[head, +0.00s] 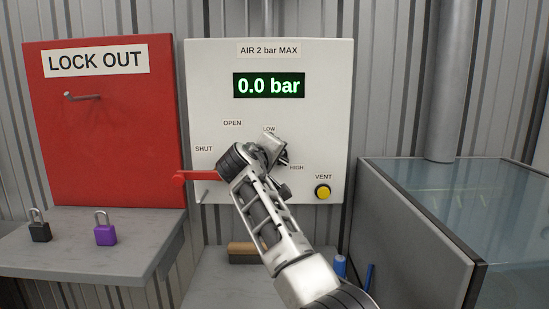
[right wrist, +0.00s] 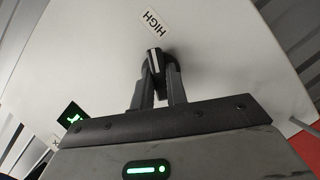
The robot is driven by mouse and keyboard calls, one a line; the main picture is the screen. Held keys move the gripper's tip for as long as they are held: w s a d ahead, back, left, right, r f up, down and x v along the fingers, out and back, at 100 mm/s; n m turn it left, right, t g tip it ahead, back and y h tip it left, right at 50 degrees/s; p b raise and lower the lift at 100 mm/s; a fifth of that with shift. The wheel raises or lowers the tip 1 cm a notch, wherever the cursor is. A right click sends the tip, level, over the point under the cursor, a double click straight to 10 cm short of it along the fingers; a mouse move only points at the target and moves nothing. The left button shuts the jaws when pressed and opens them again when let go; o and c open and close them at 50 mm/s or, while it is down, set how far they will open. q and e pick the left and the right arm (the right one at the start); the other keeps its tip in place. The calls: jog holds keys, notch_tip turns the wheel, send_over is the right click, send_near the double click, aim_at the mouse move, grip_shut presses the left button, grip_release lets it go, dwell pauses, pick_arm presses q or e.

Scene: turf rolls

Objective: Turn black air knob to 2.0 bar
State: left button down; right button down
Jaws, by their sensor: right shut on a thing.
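The white air panel (head: 222,75) is headed "AIR 2 bar MAX". Its green display (head: 269,85) reads 0.0 bar. The black air knob (right wrist: 154,62) shows between my right gripper's fingers in the right wrist view, with a pale line on it and the HIGH label (right wrist: 156,22) just beyond. My right gripper (right wrist: 155,85) is shut on the knob. In the head view my right gripper (head: 282,160) is at the panel between the LOW (head: 269,129) and HIGH labels, and my arm hides most of the knob. My left gripper is not in view.
A red lever (head: 205,176) points left below SHUT; my arm hides its right end. A yellow VENT button (head: 323,192) is at lower right. A red lock-out board (head: 105,130) and two padlocks stand left. A glass-topped tank (head: 480,190) is at right.

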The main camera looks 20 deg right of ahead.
jog(key=c, duration=1.4)
grip_release()
jog(key=b+v, duration=0.2)
jog(key=v, duration=1.4)
